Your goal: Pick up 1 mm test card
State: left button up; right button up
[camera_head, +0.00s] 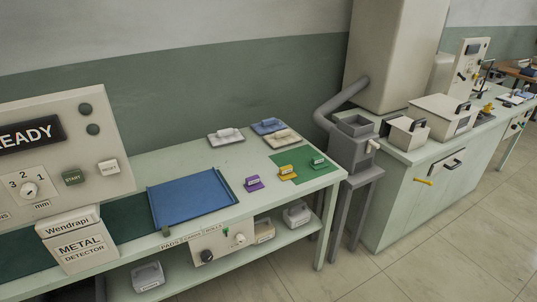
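Three small upright cards with handle-like tops stand at the right end of the pale bench. One is purple (253,183), one is yellow (287,172) and one is green (318,163). The yellow and green ones stand on a green mat (300,178), and the purple one is at its left edge. Their markings are too small to read, so I cannot tell which is the 1 mm test card. Neither of my grippers is in view.
A blue tray (190,202) lies mid-bench, right of the metal detector (80,250) and its READY panel (60,145). White, blue and cream pads (226,137) lie behind the cards. A grey hopper (354,145) stands right of the bench. Clear bench surrounds the purple card.

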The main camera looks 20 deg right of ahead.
aim_at(286, 173)
jog(key=i+l, duration=0.2)
jog(key=l, duration=0.2)
jog(key=i+l, duration=0.2)
jog(key=l, duration=0.2)
jog(key=i+l, duration=0.15)
jog(key=l, duration=0.25)
jog(key=i+l, duration=0.2)
jog(key=l, duration=0.2)
jog(key=i+l, duration=0.2)
jog(key=l, duration=0.2)
jog(key=i+l, duration=0.2)
jog(key=l, duration=0.2)
